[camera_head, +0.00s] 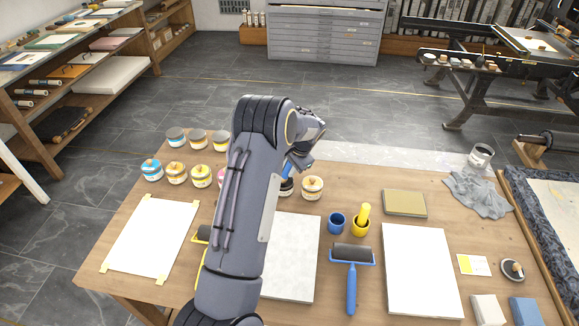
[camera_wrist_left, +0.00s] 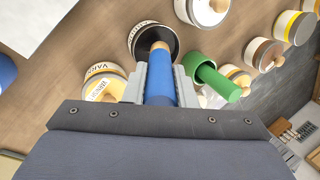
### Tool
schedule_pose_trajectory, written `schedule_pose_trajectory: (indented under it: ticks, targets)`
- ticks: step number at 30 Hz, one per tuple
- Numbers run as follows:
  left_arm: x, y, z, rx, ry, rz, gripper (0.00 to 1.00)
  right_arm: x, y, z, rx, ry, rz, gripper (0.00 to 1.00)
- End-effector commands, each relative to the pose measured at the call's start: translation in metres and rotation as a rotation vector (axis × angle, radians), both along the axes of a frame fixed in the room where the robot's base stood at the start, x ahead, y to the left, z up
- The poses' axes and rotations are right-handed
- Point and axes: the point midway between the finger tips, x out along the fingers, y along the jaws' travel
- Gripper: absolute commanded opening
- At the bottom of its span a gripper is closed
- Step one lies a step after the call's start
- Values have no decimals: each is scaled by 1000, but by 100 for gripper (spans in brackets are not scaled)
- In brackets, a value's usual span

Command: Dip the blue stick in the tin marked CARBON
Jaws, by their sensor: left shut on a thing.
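My left gripper (camera_wrist_left: 160,84) is shut on the blue stick (camera_wrist_left: 160,80), which points away from the wrist. In the head view the stick (camera_head: 287,171) shows only a little beside my left gripper (camera_head: 297,165). A black-topped tin (camera_wrist_left: 136,47) with pale lettering on its rim lies behind the stick's far end in the wrist view; its lettering is too small to read. A tan round piece shows where stick and tin overlap. I cannot tell whether it belongs to either, or whether the stick touches the tin. My right gripper is not in view.
A tin lettered VARN (camera_wrist_left: 103,81) and a green holder with a green stick (camera_wrist_left: 215,80) flank the fingers. Several tins stand along the table's back left. A blue cup (camera_head: 336,223), a yellow cup with a stick (camera_head: 361,224) and a roller (camera_head: 352,255) stand right of my arm.

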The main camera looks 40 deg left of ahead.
Motion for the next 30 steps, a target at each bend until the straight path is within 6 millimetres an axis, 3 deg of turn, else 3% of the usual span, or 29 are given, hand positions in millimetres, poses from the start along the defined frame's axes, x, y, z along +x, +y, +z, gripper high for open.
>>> schedule_pose_trajectory:
  ticks: [30]
  targets:
    - [0, 0, -7, 0, 0, 0, 1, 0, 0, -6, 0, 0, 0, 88]
